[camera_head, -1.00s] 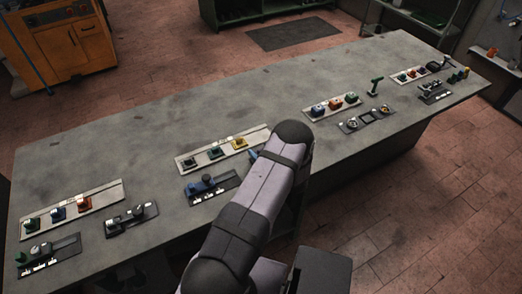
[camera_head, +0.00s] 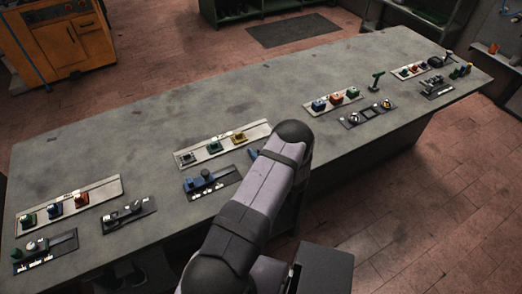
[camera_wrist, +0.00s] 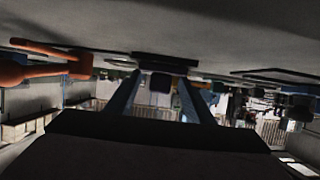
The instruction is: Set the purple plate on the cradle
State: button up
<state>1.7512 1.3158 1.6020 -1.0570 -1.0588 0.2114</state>
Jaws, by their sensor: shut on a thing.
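In the wrist view my gripper (camera_wrist: 160,82) shows two blue-grey fingers reaching forward. They are shut on a small dark, purplish piece (camera_wrist: 160,85), which I take for the purple plate; its outline is dim. A flat dark slab (camera_wrist: 165,61) lies just beyond the fingertips against the grey surface. In the head view my arm hides most of the gripper and what it holds; only a bit of blue shows at its left edge. I cannot tell which fixture is the cradle. A blue fixture with a dark knob (camera_head: 206,180) stands on a black base left of my arm.
A pale strip (camera_head: 264,128) carries a dark square, a teal piece (camera_head: 214,147) and a yellow piece (camera_head: 238,138). Other strips and black fixtures stand at the table's left and right ends. The table's far middle is clear. An orange shape (camera_wrist: 45,66) shows in the wrist view.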

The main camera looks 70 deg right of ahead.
jog(key=shift+f+b, duration=0.4)
jog(key=shift+b, duration=0.05)
dwell(0.6)
jog(key=o, duration=1.2)
jog(key=shift+o, duration=0.4)
jog(key=shift+s+a+f, duration=0.1)
jog(key=shift+s+a, duration=0.05)
jog(key=shift+s, duration=0.05)
jog(key=shift+r+b+v, duration=0.1)
jog(key=shift+b+v, duration=0.45)
jog(key=shift+v, duration=1.2)
jog(key=shift+r+b+v, duration=0.15)
jog(key=shift+b+v, duration=0.4)
jog(key=shift+v, duration=1.15)
jog(key=shift+w, duration=0.1)
